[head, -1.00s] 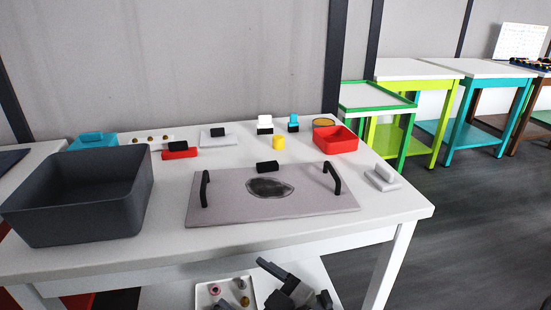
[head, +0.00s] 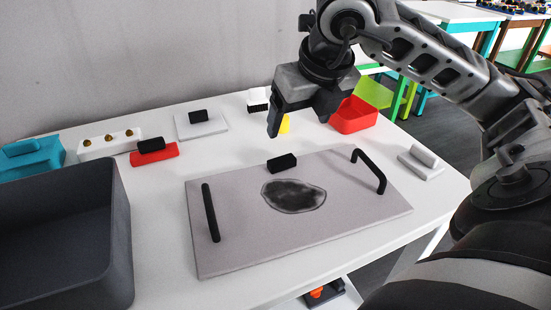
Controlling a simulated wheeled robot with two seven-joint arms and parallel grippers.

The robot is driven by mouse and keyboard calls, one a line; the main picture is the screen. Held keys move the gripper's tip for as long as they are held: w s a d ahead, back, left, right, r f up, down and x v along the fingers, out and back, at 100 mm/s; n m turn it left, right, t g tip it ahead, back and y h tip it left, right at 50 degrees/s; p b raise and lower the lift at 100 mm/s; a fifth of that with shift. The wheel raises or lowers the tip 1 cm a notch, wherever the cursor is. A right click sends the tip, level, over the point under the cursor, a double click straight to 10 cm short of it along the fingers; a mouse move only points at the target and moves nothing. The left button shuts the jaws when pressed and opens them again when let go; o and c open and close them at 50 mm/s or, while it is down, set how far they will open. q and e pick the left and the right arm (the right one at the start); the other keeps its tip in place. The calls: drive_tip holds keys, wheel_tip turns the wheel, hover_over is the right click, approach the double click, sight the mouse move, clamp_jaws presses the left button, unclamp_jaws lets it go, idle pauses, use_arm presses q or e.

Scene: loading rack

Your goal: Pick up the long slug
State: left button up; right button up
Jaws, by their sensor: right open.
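My right gripper (head: 297,117) hangs over the back of the white table, fingers pointing down and apart, with nothing seen held. A small yellow block or cylinder (head: 285,124) stands on the table behind the fingers, partly hidden by them. I cannot tell for sure which thing is the long slug; no piece is clearly recognisable as it. A short black block (head: 282,163) lies at the back edge of the grey board (head: 235,247). My left gripper is not in view.
The board has two black handles (head: 211,213) and a dark patch (head: 293,196). A dark bin (head: 118,245) stands left. A red tray (head: 354,117) is behind right, a grey block on a plate (head: 421,162) at right. Teal, white and red holders (head: 154,155) line the back left.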

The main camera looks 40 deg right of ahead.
hover_over(282, 159)
drive_tip(key=s, duration=0.3)
drive_tip(key=f, duration=0.5)
drive_tip(key=a+f, duration=0.1)
drive_tip(key=f, duration=0.1)
drive_tip(key=shift+f, duration=0.4)
drive_tip(key=shift+w+p+x, duration=0.2)
drive_tip(key=shift+p+x, duration=0.15)
drive_tip(key=shift+x, duration=2.25)
drive_tip(key=shift+d+r, duration=0.15)
drive_tip(key=c, duration=1.1)
